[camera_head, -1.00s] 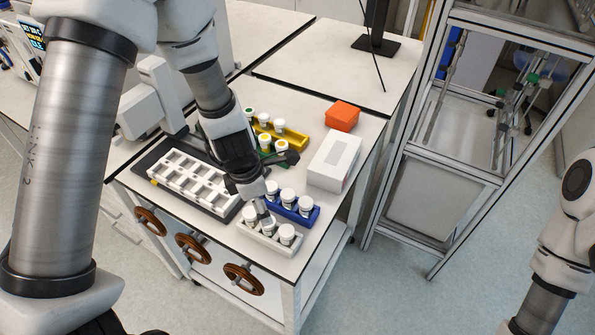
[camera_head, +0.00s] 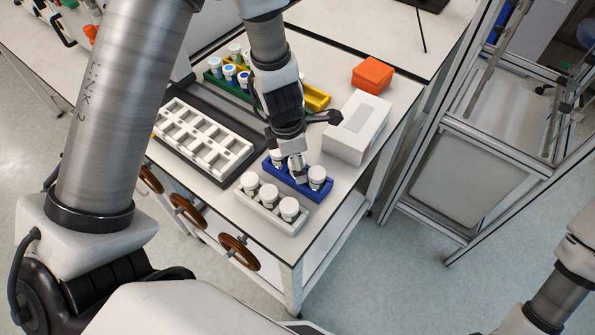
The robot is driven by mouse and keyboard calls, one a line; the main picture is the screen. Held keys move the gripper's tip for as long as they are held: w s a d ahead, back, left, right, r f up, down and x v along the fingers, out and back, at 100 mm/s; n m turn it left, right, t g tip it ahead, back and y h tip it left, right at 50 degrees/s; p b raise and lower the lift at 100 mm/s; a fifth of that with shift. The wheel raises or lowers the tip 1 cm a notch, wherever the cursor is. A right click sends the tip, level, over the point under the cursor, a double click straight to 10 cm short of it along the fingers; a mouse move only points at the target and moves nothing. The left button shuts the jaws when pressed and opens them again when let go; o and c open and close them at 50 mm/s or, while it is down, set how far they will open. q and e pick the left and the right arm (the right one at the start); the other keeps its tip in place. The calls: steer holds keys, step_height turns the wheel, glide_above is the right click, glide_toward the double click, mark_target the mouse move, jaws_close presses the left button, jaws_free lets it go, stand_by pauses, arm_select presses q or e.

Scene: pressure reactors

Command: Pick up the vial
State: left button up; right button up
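Three white-capped vials stand in a blue rack; the right one (camera_head: 317,176) is clearest, the left one (camera_head: 278,156) shows partly, and the middle one is largely covered by my gripper. The blue rack (camera_head: 305,188) sits near the table's right side. My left gripper (camera_head: 297,170) points down over the middle of this rack; its fingertips are at cap height, and whether they close on a vial cannot be told. Three more white-capped vials (camera_head: 268,194) stand upright in a white rack (camera_head: 284,224) in front. My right gripper is out of view; only part of that arm shows.
A white tray with empty slots (camera_head: 203,140) lies left of the racks. A green rack (camera_head: 213,75) with several vials and a yellow rack (camera_head: 316,97) stand behind. A white box (camera_head: 357,128) and an orange box (camera_head: 373,75) stand at the right.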

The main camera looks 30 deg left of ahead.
arm_select(q)
steer(key=shift+s+r, duration=0.2)
steer(key=shift+c, duration=0.3)
steer(key=shift+s, duration=0.1)
steer(key=c, duration=1)
steer(key=shift+c, duration=0.2)
